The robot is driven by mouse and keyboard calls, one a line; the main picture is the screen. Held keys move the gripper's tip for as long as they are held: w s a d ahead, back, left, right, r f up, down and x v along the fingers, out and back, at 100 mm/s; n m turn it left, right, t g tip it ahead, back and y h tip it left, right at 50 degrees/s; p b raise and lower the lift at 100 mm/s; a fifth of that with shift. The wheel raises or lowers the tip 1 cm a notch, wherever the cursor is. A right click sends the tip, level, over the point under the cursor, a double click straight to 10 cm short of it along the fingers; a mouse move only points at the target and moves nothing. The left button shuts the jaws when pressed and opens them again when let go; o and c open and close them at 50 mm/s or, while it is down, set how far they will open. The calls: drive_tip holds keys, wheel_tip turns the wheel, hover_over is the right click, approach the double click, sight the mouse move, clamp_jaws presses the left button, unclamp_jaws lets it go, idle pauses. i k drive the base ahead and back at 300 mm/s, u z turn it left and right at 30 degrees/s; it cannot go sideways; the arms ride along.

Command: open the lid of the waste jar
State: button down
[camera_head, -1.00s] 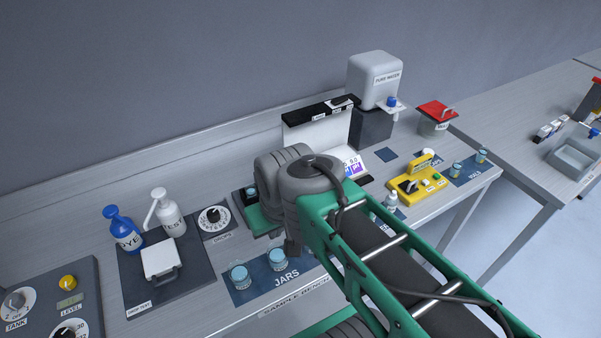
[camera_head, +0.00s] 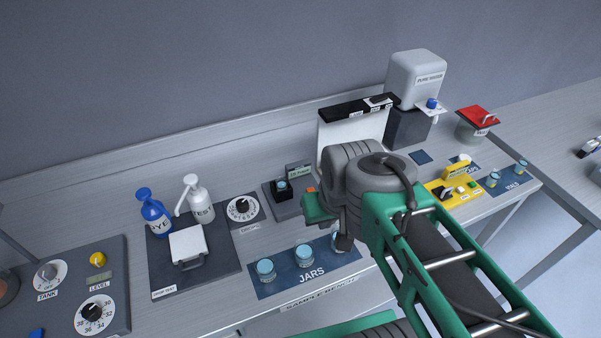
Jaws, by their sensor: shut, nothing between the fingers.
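The waste jar (camera_head: 472,134) stands at the back right of the bench. It is a grey jar, and its label is partly legible. Its red lid (camera_head: 477,116) lies flat across the top and looks closed, with a pale handle near its right side. My arm fills the lower right of the view, and its grey joint stands in front of the bench, left of and nearer than the jar.
The pure-water dispenser (camera_head: 416,75) stands just left of the waste jar. A yellow device (camera_head: 440,193) and the vials mat (camera_head: 508,180) lie in front of it. The jars mat (camera_head: 282,285) and the blue dye bottle (camera_head: 152,214) are further left. A gap separates a second table.

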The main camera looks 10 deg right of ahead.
sight(477, 115)
drive_tip(key=k, duration=1)
drive_tip(key=z, duration=2.2)
drive_tip(key=i, duration=1.45)
drive_tip(key=u, duration=2.35)
drive_tip(key=i, duration=0.4)
drive_tip(key=z, duration=0.1)
